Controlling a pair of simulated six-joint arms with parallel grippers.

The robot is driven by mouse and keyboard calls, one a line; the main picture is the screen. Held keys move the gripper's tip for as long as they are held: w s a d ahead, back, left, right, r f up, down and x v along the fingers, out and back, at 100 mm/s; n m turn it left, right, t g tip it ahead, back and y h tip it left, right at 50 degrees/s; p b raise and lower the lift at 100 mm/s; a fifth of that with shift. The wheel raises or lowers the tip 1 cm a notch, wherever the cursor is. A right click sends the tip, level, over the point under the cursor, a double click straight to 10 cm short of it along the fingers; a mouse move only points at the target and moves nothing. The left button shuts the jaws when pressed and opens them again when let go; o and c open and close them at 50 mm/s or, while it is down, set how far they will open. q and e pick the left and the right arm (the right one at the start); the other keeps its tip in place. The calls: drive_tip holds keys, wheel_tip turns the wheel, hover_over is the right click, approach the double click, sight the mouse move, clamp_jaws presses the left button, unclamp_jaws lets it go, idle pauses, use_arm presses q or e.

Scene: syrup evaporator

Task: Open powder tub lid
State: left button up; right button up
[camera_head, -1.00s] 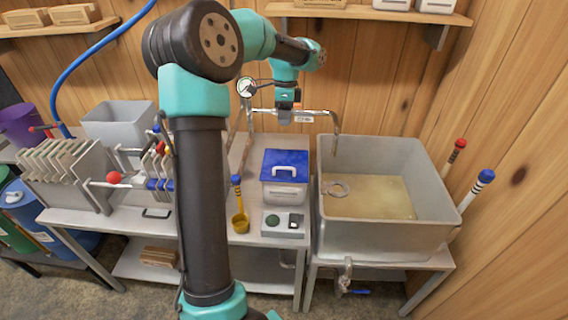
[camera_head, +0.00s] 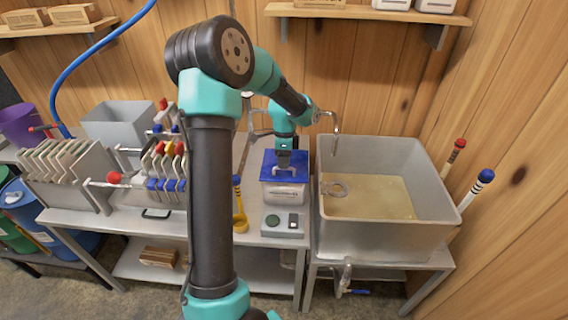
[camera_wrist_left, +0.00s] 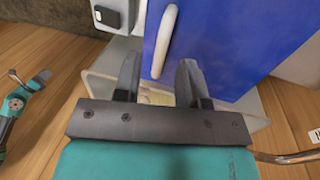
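The powder tub (camera_head: 285,196) is a pale box on the table, left of the large grey pan. Its blue lid (camera_head: 269,172) sits on top in the head view. My left gripper (camera_head: 285,165) points down over the lid and hides the handle there. In the left wrist view the gripper (camera_wrist_left: 158,70) has its two fingers apart. The blue lid (camera_wrist_left: 225,40) and its white handle (camera_wrist_left: 163,42) lie beyond the fingertips. The handle lies roughly in line with the gap, and I cannot tell whether the fingers touch it. My right gripper is out of view.
The grey pan (camera_head: 435,205) with pale liquid stands right of the tub. A small box with a green button (camera_head: 284,223) is in front of the tub. A yellow ladle (camera_head: 239,208) is to its left. Plates with red and blue parts (camera_head: 165,170) stand further left. A metal pipe (camera_head: 335,124) rises behind.

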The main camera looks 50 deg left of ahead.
use_arm(q)
drive_tip(key=shift+s+d+f, duration=0.1)
drive_tip(key=shift+f, duration=0.6)
drive_tip(key=shift+c, duration=0.4)
clamp_jaws()
